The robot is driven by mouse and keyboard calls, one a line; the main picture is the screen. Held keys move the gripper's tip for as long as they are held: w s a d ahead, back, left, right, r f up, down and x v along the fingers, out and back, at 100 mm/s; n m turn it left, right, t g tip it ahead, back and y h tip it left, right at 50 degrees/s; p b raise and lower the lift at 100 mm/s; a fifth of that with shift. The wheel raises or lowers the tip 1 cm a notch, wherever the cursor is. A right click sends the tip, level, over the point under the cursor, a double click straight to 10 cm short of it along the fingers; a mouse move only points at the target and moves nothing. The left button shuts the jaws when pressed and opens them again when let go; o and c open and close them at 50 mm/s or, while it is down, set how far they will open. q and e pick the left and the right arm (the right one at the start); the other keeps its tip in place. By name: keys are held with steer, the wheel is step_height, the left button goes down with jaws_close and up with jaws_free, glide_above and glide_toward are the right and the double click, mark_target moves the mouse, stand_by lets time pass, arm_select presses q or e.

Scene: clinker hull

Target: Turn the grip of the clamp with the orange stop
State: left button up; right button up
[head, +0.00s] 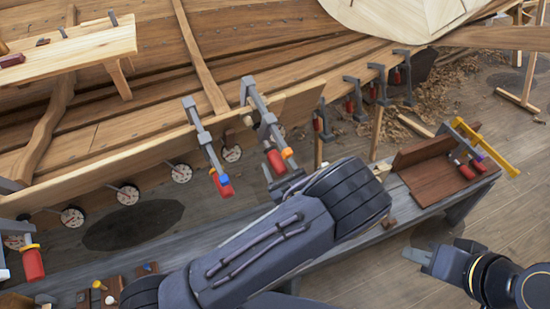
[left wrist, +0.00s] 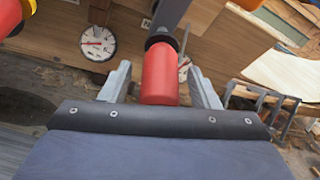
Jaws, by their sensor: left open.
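The clamp with the orange stop (head: 286,153) hangs on the hull's plank edge, with a grey bar and a red grip (head: 275,163) at its lower end. My left gripper (head: 279,178) is at this grip; my arm hides part of the fingers. In the left wrist view the red grip (left wrist: 160,74) stands between the two grey fingers of the open gripper (left wrist: 162,88), with a visible gap on each side. My right gripper (head: 418,256) is at the lower right, away from the clamp; its finger opening is unclear.
Just left hangs a similar clamp with a blue stop (head: 223,179). Another red-gripped clamp (head: 32,262) is at the far left. Several grey clamps line the plank edge to the right.

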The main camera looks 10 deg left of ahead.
arm_select(q)
steer(key=shift+x, duration=1)
steer(key=shift+c, duration=0.5)
steer(key=c, duration=0.9)
steer(key=shift+y, duration=0.3)
steer(key=shift+m+g+y, duration=0.7)
steer(key=shift+m+g, duration=0.2)
steer(key=shift+m, duration=0.3)
steer(key=shift+s+a+m+g+y+b, duration=0.15)
steer(key=shift+m+g+y+b, duration=0.15)
steer(key=shift+m+g+y, duration=0.75)
steer(key=shift+m, duration=0.25)
